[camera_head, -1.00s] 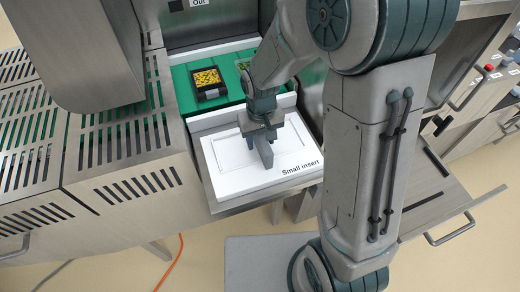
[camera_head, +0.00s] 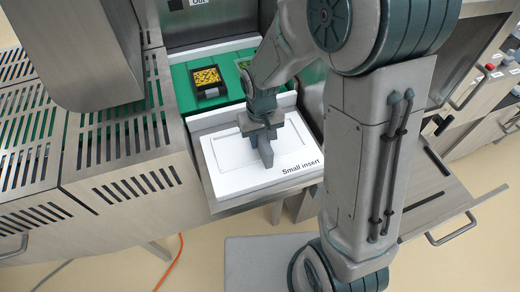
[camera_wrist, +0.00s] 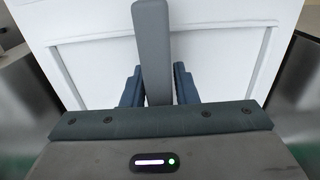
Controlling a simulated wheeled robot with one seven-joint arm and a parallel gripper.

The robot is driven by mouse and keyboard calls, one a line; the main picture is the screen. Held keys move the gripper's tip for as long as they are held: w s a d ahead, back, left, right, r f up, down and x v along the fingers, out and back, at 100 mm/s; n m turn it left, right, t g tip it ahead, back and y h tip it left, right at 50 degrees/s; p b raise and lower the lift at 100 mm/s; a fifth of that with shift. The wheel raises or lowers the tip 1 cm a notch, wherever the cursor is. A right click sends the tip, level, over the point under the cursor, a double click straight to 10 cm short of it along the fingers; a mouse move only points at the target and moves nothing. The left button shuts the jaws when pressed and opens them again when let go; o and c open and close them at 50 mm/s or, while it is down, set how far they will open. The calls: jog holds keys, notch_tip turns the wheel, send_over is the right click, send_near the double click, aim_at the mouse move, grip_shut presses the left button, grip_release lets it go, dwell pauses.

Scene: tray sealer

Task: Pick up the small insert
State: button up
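The small insert (camera_head: 225,173) is a white plate with a shallow rectangular outline and the words "Small insert" on its front right. It lies flat in the pulled-out drawer of the machine, and its white surface also fills the back of the wrist view (camera_wrist: 225,65). A grey upright bar (camera_wrist: 153,45), seemingly its handle, stands at its middle. My gripper (camera_head: 264,143) is over the plate, pointing down. In the wrist view its two blue fingers (camera_wrist: 158,88) lie close against both sides of the bar.
Behind the insert is a green surface (camera_head: 183,90) with a black tray of yellow food (camera_head: 208,80) and a second tray partly hidden by my arm. Slotted metal covers (camera_head: 120,150) stand at the left. An open drawer (camera_head: 430,200) is at the right.

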grip_shut()
dwell(1.2)
